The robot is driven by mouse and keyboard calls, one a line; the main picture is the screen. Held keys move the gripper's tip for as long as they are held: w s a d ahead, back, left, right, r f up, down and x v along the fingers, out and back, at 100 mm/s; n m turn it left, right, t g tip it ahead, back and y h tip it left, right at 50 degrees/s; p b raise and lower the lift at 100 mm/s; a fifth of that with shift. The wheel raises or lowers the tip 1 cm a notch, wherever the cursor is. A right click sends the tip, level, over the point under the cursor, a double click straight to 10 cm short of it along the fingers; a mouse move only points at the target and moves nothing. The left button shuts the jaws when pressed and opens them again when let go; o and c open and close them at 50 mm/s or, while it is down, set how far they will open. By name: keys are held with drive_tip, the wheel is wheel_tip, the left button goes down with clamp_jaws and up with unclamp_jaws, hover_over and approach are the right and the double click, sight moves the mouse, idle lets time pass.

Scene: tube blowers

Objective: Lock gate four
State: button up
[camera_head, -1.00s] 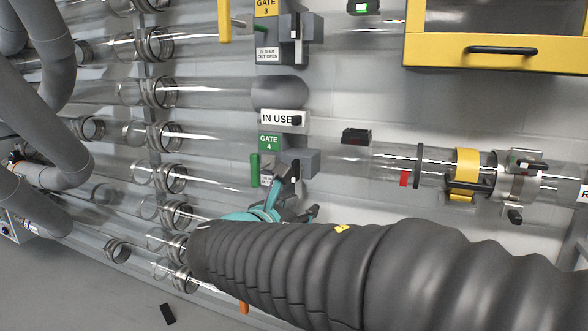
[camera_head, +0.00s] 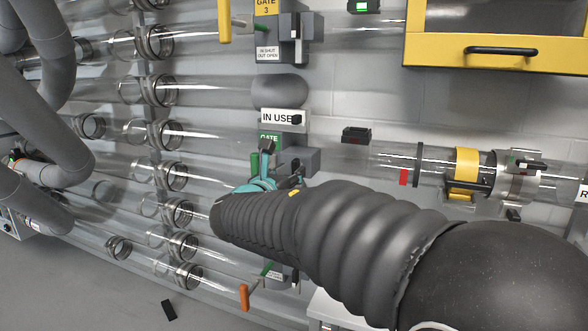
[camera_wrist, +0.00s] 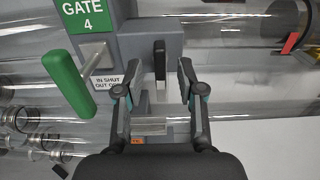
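The gate 4 sign (camera_wrist: 85,14) is green, on a grey gate housing (camera_wrist: 112,47). Its green handle (camera_wrist: 68,82) sticks out at the left in the wrist view; in the head view the handle (camera_head: 254,165) hangs left of the housing. A small black upright lock tab (camera_wrist: 160,62) stands on the housing face. My gripper (camera_wrist: 160,78) is open, with one finger on each side of the tab in the picture. I see gaps on both sides; I cannot tell how far the tab reaches between the fingers. In the head view my gripper (camera_head: 275,172) partly covers the housing.
An "IN USE" plate (camera_head: 277,117) sits above gate 4. Gate 3 (camera_head: 266,12) is higher up. A lower gate's orange handle (camera_head: 244,297) is below my arm. Clear tubes run sideways along the wall. A yellow cabinet (camera_head: 480,50) is at upper right.

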drive_tip(key=shift+x, duration=1.15)
clamp_jaws()
